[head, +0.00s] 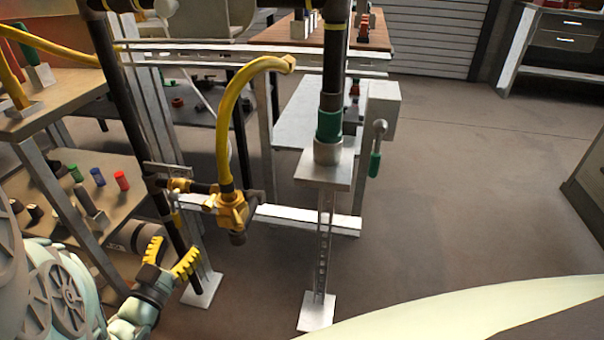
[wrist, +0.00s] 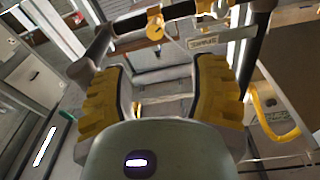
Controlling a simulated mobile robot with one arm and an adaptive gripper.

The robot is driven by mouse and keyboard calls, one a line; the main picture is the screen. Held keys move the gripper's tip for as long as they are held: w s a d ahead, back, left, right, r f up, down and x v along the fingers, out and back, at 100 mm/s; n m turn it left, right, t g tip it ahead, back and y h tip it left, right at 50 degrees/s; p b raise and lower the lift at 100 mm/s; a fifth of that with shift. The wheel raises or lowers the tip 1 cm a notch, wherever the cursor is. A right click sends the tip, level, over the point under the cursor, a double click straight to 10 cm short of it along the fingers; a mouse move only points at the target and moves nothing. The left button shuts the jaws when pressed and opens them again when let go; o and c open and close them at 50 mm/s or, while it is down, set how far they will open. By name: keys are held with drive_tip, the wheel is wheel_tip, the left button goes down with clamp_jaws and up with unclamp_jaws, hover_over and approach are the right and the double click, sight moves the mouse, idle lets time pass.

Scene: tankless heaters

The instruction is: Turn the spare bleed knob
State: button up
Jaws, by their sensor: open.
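A brass valve fitting (head: 232,210) hangs below a yellow hose in the head view, with a small dark round end at its bottom. A smaller brass part (head: 180,184) sits on the dark pipe to its left. I cannot tell which part is the spare bleed knob. My gripper (head: 170,258) is open and empty, below and left of the fitting, close to the dark upright pipe. In the wrist view, its yellow-padded fingers (wrist: 163,72) are spread apart. A brass part (wrist: 154,25) on a dark pipe shows beyond them, apart from the fingers, near a small label plate (wrist: 203,43).
A dark upright pipe (head: 128,120) and metal posts stand beside my gripper. Shelves with small coloured cylinders (head: 98,177) are at left. A green-handled lever (head: 376,160) hangs at a pipe stand to the right. Open floor (head: 450,190) lies further right.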

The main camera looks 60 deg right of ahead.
sight(210, 201)
drive_tip(key=w+d+n+b, duration=0.1)
drive_tip(key=d, duration=0.3)
drive_tip(key=w+d+n+y+b, duration=0.1)
drive_tip(key=d, duration=0.3)
drive_tip(key=w+d+r+b, duration=0.1)
drive_tip(key=w+d, duration=0.1)
drive_tip(key=d, duration=0.3)
drive_tip(key=shift+n, duration=0.4)
drive_tip(key=shift+w+d+r, duration=0.1)
drive_tip(key=shift+w+d, duration=0.05)
drive_tip(key=shift+d, duration=0.45)
drive_tip(key=shift+o, duration=0.3)
drive_tip(key=c, duration=1.1)
clamp_jaws()
drive_tip(key=shift+w+r, duration=0.1)
